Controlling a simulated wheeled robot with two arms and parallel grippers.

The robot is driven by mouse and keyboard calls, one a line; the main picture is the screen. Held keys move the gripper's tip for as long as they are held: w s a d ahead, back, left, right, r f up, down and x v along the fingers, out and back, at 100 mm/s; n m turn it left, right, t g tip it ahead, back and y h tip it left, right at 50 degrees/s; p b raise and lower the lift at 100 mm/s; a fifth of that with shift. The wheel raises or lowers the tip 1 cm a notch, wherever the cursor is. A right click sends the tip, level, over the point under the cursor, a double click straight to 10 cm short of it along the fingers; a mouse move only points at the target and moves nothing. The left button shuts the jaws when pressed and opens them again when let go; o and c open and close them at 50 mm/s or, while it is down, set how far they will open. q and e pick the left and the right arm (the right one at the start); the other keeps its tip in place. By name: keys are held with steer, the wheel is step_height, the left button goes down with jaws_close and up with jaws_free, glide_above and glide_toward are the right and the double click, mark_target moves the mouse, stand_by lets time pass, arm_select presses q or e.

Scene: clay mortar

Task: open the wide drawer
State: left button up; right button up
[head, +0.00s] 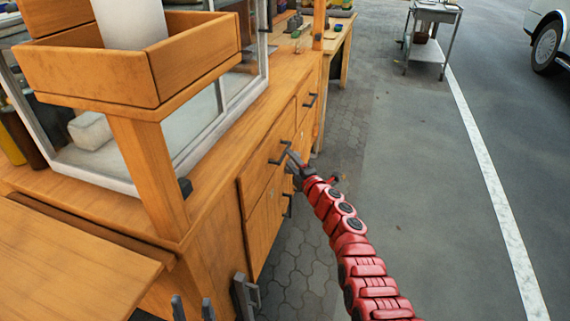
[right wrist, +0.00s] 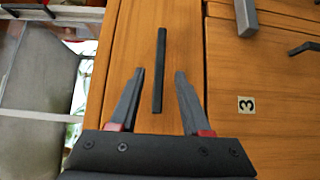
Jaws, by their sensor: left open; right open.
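The wooden cabinet in the head view has a drawer front (head: 262,180) with a dark bar handle (head: 280,153). It appears closed. I cannot tell for certain that it is the wide drawer. My right gripper (head: 295,168), on the red arm, is beside this handle. In the right wrist view my right gripper (right wrist: 157,75) is open, with a dark bar handle (right wrist: 161,70) lying lengthwise between its fingers. The fingers do not clamp it. My left gripper (head: 192,308) shows only its grey fingertips at the bottom edge, apart and empty.
Other dark handles are on the cabinet, one further back (head: 310,100) and one lower (head: 288,206). A wooden box (head: 140,65) stands above the counter. Paved ground (head: 420,170) to the right is open.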

mark_target(285, 153)
steer(key=b+x, duration=0.1)
steer(key=b, duration=0.1)
steer(key=b+x, duration=0.3)
steer(key=b, duration=0.1)
steer(key=shift+w+a+f, duration=0.1)
steer(key=shift+f, duration=0.25)
steer(key=shift+w+a+r+b, duration=0.1)
steer(key=shift+w+r+b, duration=0.2)
steer(key=shift+r+b, duration=0.15)
jaws_close()
stand_by(0.8)
